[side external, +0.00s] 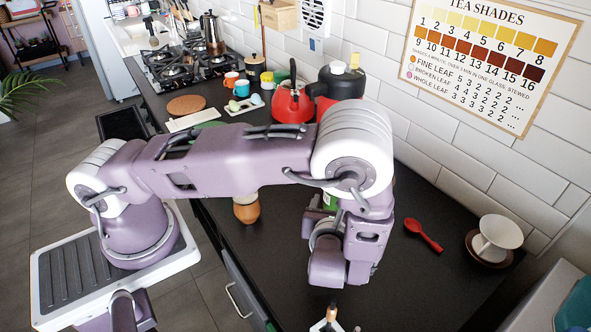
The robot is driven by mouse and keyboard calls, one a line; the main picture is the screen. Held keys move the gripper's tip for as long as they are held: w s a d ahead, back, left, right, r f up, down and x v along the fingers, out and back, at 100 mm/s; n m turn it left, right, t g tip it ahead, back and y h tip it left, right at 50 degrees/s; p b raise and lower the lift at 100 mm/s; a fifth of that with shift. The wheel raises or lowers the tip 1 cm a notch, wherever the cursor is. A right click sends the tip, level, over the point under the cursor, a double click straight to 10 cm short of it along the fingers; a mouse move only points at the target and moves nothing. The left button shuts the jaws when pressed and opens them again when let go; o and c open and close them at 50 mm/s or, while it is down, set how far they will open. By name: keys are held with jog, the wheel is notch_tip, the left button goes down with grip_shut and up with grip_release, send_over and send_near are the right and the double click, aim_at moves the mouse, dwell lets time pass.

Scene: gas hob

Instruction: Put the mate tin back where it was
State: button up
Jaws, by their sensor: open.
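A small green and white patch (329,199) shows behind my arm. It may be the mate tin, but most of it is hidden and I cannot make out its shape. My gripper (316,221) is low over the counter beside that patch, largely hidden by my own wrist. It is open. I cannot tell whether its fingers are around the green thing or apart from it.
A brown rounded wooden object (246,209) stands left of my gripper. A red kettle (292,103) stands behind. The dark counter (420,285) is clear at front right.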

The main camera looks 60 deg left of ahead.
jog(key=s+a+r+n+g, duration=0.4)
jog(key=s+r+n, duration=0.1)
jog(key=r+n, duration=0.25)
jog(key=s+a+r+n+g, duration=0.3)
jog(key=s+a+r+n, duration=0.15)
jog(key=r+n, duration=0.35)
jog(key=s+d+r+n+t+h, duration=0.1)
jog(key=s+d+r+n+h, duration=0.2)
jog(key=s, duration=0.4)
jog(key=s+d+r+n+t+h, duration=0.2)
jog(key=s+d+r+n+h, duration=0.2)
jog(key=s+r+n+h, duration=0.2)
notch_tip(320, 180, up, 2)
jog(key=shift+s+r+n, duration=0.25)
jog(key=shift+s+n, duration=0.15)
jog(key=shift+n, duration=0.85)
